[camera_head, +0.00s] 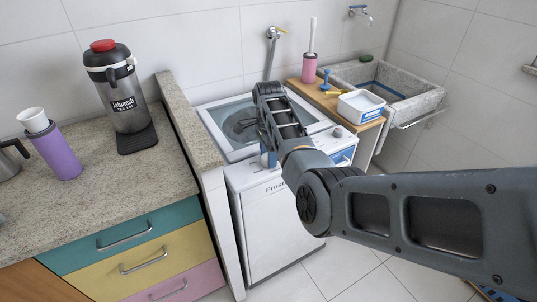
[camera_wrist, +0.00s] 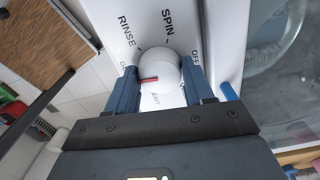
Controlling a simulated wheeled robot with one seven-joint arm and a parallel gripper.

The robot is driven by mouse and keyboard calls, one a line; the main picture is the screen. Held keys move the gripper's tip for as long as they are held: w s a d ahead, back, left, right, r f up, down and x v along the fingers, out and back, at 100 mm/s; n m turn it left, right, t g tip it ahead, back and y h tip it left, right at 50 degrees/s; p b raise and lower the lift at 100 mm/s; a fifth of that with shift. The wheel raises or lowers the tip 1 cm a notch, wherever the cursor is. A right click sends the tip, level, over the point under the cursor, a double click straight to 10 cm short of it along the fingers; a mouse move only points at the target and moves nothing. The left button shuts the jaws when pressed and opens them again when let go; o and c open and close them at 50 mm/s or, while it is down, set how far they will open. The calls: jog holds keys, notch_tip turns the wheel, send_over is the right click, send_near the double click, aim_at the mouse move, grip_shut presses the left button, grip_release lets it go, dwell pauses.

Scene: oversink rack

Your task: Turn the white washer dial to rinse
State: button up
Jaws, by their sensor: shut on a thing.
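The white washer dial (camera_wrist: 159,68) is round with a red mark and sits on the white control panel in the wrist view. Its red mark points left, toward one finger. RINSE is printed at upper left of the dial, SPIN above it, and OFF at right. Lettering below is partly hidden. My gripper (camera_wrist: 161,84) is shut on the dial, with one blue finger on each side. In the head view the white washer (camera_head: 275,220) stands beyond my arm; my arm hides the gripped dial there.
Another knob (camera_head: 338,131) is on the washer panel, right of my wrist. A wooden board (camera_head: 318,97) with a white-and-blue tub (camera_head: 361,107) lies beside the washer. A stone sink (camera_head: 420,105) is at the back right. A granite counter (camera_head: 90,200) borders the left.

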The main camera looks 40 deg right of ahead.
jog(key=m, duration=0.5)
jog(key=shift+r+m, duration=0.1)
jog(key=shift+m, duration=0.2)
jog(key=m, duration=0.4)
jog(key=shift+m, duration=0.4)
jog(key=shift+b, duration=0.3)
jog(key=o, duration=1)
notch_tip(320, 180, up, 8)
jog(key=shift+f+b, duration=0.15)
jog(key=shift+b, duration=0.3)
